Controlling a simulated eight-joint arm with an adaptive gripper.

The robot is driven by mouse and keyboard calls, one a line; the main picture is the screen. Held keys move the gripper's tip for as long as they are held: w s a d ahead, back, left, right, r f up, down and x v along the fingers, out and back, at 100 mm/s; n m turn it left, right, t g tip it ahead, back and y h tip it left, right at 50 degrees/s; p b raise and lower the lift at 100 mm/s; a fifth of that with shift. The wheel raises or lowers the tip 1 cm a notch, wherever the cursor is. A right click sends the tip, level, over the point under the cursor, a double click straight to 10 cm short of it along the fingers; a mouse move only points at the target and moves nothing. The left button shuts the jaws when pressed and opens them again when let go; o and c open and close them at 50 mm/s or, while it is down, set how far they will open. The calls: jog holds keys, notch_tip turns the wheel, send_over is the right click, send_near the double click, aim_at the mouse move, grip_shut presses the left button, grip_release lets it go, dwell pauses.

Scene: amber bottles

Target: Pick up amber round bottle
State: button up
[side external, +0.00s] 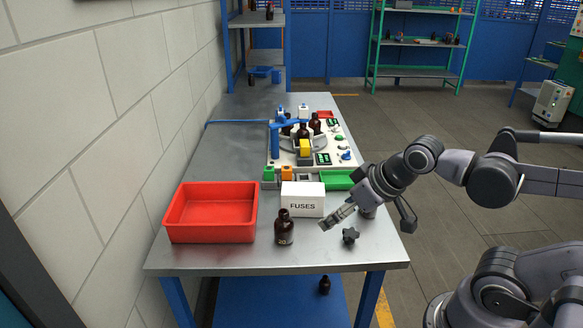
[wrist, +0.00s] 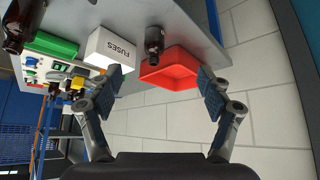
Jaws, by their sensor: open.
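A dark amber round bottle (side external: 284,228) stands upright near the front of the metal table, in front of the white FUSES box (side external: 303,200). In the wrist view the bottle (wrist: 154,41) appears at top centre, between the box (wrist: 112,48) and the red bin. My gripper (side external: 337,216) is to the right of the bottle and apart from it, above the table. In the wrist view the fingers of my gripper (wrist: 160,82) are spread with nothing between them. A second dark bottle (wrist: 20,24) is at the upper left there, cut off by the frame.
A red bin (side external: 210,232) sits left of the bottle. Behind the box are a green tray (side external: 338,180) and a fixture board (side external: 286,152) with several bottles. Another bottle (side external: 324,285) stands on the lower shelf.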

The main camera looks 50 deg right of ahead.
jog(key=n+g, duration=0.7)
jog(key=n, duration=0.6)
send_over(284, 225)
jog(key=d, duration=0.2)
jog(key=f, duration=0.4)
jog(key=shift+w+a+f, duration=0.15)
jog(key=shift+a, duration=0.1)
jog(key=shift+w+f+n, duration=0.35)
jog(key=shift+f+n, duration=0.15)
jog(key=shift+f, duration=0.4)
jog(key=shift+w+a+f, duration=0.1)
jog(key=shift+w+f, duration=0.05)
jog(key=shift+f, duration=4.9)
jog(key=c, duration=1.3)
